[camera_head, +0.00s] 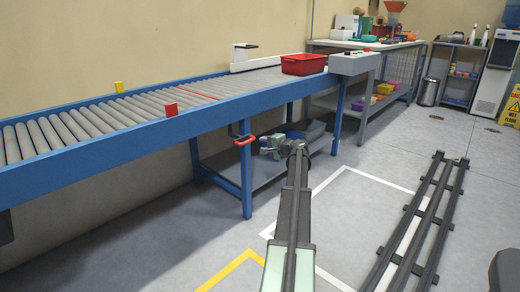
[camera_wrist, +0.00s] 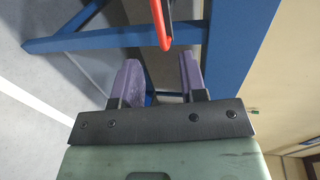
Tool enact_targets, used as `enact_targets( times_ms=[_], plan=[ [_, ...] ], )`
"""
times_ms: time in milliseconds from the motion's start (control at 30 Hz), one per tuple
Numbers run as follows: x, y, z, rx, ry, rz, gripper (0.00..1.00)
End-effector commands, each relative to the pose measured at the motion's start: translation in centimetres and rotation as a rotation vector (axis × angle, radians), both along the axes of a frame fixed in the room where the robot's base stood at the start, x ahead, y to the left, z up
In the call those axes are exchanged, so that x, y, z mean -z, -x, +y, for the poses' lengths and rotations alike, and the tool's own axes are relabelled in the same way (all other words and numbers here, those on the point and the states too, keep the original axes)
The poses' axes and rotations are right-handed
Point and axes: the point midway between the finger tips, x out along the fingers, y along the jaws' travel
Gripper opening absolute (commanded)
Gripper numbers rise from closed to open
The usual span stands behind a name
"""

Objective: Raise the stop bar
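A red lever handle (camera_head: 244,140) sticks out from the near side of the blue conveyor by a leg. In the wrist view the red handle (camera_wrist: 165,40) lies just past the fingertips, roughly in line with the gap. My gripper (camera_head: 268,150) is a little right of the handle in the head view. In the wrist view its purple fingers (camera_wrist: 160,68) are apart with nothing between them. A thin red bar (camera_head: 200,92) lies across the rollers, about level with them; I cannot be sure it is the stop bar.
A red tote (camera_head: 304,64) sits at the conveyor's far end. A red block (camera_head: 170,109) and a yellow block (camera_head: 118,87) mark the conveyor's two sides. Floor rails (camera_head: 425,220) run at right.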

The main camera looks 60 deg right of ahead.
Motion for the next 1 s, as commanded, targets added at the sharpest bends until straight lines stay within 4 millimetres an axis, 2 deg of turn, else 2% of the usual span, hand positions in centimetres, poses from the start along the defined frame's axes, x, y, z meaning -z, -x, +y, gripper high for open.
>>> enact_targets(
  times_ms=[167,500,600,700,933,1000],
  plan=[
    [0.3,-1.1,0.0,-0.005,0.0,0.003,0.39],
    [2.1,-8.5,-1.1,-0.008,0.0,0.004,0.39],
    [2.3,-9.9,-1.3,-0.007,0.001,0.005,0.39],
    [2.4,-10.5,-1.3,-0.007,0.001,0.005,0.39],
    [2.3,-10.6,-1.2,-0.007,0.001,0.005,0.39],
    [2.3,-10.6,-1.2,-0.007,0.001,0.005,0.28]
  ],
)
